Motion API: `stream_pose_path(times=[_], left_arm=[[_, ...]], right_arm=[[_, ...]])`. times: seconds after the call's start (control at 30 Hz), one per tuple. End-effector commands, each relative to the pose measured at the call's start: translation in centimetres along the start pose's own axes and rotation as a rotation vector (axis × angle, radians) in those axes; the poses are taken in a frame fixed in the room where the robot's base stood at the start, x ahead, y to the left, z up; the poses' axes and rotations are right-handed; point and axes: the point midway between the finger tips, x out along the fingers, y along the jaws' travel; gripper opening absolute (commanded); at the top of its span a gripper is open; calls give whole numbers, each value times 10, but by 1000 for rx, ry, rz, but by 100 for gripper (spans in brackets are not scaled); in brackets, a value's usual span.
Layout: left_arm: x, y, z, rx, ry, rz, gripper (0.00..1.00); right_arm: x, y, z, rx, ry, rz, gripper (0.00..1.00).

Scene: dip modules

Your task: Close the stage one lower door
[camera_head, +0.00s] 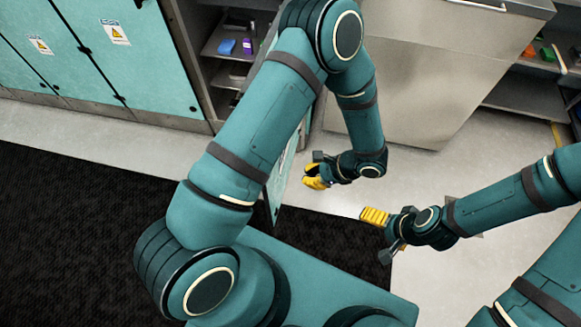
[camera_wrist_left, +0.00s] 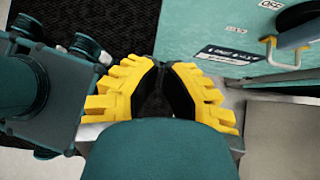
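The open lower door (camera_head: 275,192) stands out from the cabinet and shows nearly edge-on, mostly hidden behind my left arm. A teal panel (camera_wrist_left: 225,25) with labels and a handle (camera_wrist_left: 270,50) fills the upper right of the left wrist view; it looks like this door's face. My left gripper (camera_head: 315,180) is beside the door's right side, its yellow fingers drawn together with nothing seen between them. Its fingers also show in the left wrist view (camera_wrist_left: 165,75). I cannot tell if it touches the door. My right gripper (camera_head: 374,216) is shut and empty, farther right, away from the door.
Closed teal cabinet doors (camera_head: 120,60) stand at the upper left. The open cabinet's shelf (camera_head: 220,48) holds a blue item (camera_head: 226,46) and a purple one (camera_head: 247,46). A grey metal cabinet (camera_head: 425,75) stands behind. A dark mat (camera_head: 80,220) covers the left floor.

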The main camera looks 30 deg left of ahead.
Motion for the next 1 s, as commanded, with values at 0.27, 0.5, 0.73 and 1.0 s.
stream_pose_path(times=[0.27,0.5,0.73,1.0], left_arm=[[23,-4,2,4,-20,-17,0],[70,-4,2,4,-19,-14,0],[108,-5,12,2,-17,-15,0],[125,-6,30,3,-16,-17,0]], right_arm=[[3,1,1,-1,-3,0,100],[10,4,1,-2,-1,0,100],[13,5,0,-2,2,0,100],[14,5,0,-2,2,0,100]])
